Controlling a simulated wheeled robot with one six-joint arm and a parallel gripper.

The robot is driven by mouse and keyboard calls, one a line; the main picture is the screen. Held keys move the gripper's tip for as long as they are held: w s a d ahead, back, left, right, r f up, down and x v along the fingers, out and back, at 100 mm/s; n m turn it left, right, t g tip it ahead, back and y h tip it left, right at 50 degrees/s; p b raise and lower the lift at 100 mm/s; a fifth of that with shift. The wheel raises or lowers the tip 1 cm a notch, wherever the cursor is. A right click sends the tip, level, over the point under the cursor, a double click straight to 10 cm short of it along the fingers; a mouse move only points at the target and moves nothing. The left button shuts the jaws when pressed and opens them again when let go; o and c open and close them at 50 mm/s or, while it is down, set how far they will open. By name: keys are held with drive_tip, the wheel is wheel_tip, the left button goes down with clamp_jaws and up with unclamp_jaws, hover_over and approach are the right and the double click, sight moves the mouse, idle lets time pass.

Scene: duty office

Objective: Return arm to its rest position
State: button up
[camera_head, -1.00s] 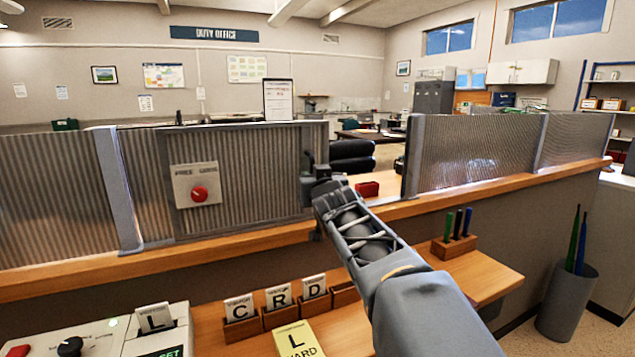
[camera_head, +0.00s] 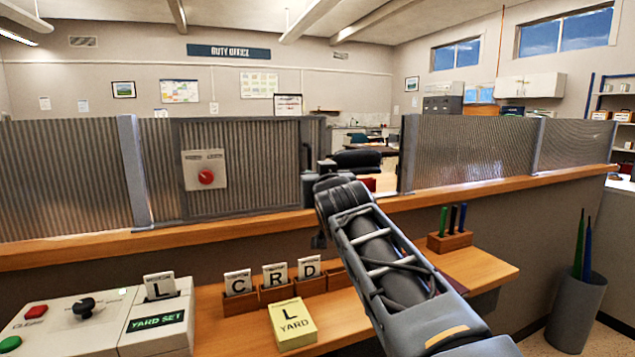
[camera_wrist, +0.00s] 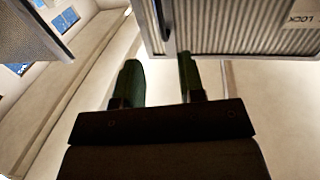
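My arm reaches up from the lower right in the head view, with my gripper (camera_head: 318,190) near the gap in the partition, above the wooden ledge. Its fingertips are mostly hidden behind the wrist in that view. In the wrist view my gripper (camera_wrist: 160,80) shows two dark green fingers set well apart, with nothing between them. The ribbed panel (camera_wrist: 245,35) with a dark vertical handle (camera_wrist: 162,20) lies beyond the fingers, and I see no contact with it.
A ribbed partition (camera_head: 470,155) stands on the wooden ledge (camera_head: 250,225). A red knob (camera_head: 206,177) sits on the panel. Below are a control box (camera_head: 70,318), card holders (camera_head: 240,300), a yellow block (camera_head: 292,325) and a pen holder (camera_head: 450,242). A grey bin (camera_head: 577,310) stands right.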

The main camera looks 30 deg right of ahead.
idle(0.3)
drive_tip(key=s+a+f+n+g+y+p, duration=0.1)
drive_tip(key=s+a+f+g+y+p, duration=0.1)
drive_tip(key=s+a+f+g+p, duration=0.4)
drive_tip(key=s+a+f+n+g+y+p, duration=0.2)
drive_tip(key=s+a+f+g+p, duration=0.4)
drive_tip(key=s+f+p, duration=0.5)
drive_tip(key=shift+s+f+g+y+p, duration=0.2)
drive_tip(key=shift+s+g+y+p, duration=0.2)
drive_tip(key=shift+g+y, duration=0.3)
